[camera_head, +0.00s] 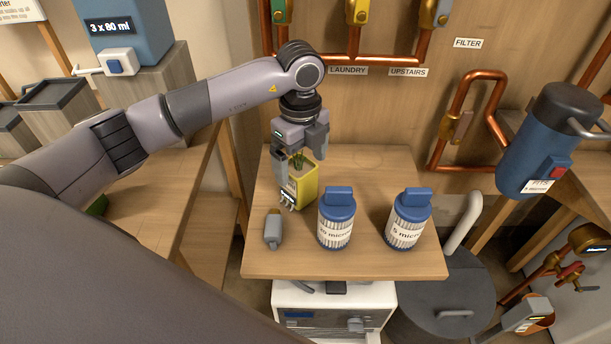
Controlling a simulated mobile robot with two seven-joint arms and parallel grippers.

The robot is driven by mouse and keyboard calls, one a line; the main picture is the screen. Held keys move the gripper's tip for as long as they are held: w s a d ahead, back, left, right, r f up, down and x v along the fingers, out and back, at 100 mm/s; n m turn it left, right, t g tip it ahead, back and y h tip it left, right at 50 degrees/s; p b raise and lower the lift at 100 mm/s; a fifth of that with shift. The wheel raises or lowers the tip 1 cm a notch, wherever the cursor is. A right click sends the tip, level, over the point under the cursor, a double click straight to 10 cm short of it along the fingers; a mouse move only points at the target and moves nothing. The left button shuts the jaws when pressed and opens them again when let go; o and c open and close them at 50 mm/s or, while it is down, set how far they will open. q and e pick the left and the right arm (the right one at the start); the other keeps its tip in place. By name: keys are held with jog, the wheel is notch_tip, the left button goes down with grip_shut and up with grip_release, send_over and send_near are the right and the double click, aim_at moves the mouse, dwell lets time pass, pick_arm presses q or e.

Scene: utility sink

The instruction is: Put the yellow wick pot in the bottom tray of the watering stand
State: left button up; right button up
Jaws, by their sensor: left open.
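The yellow wick pot (307,184) stands on the wooden table (380,165), with a small green plant (298,161) in its top. My left gripper (299,172) reaches down over the pot from above. Its fingers are open, one on the near left side of the pot, and they partly hide it. I cannot tell whether a finger touches it. The watering stand cannot be made out for certain in this view. My right gripper is not in view.
Two blue-capped filter cartridges (337,218) (408,219) stand right of the pot. Copper pipes (450,120) run along the wall behind. The table's back right is clear.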

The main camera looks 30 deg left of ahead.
pick_arm(q)
jog(key=f, duration=0.4)
jog(key=f+p, duration=0.1)
jog(key=f, duration=0.1)
jog(key=shift+s+a+f, duration=0.1)
jog(key=shift+a+f, duration=0.15)
jog(key=shift+f, duration=0.15)
jog(key=c, duration=1.2)
jog(key=shift+r, duration=0.1)
jog(key=shift+c, duration=0.5)
jog(key=shift+r, duration=0.1)
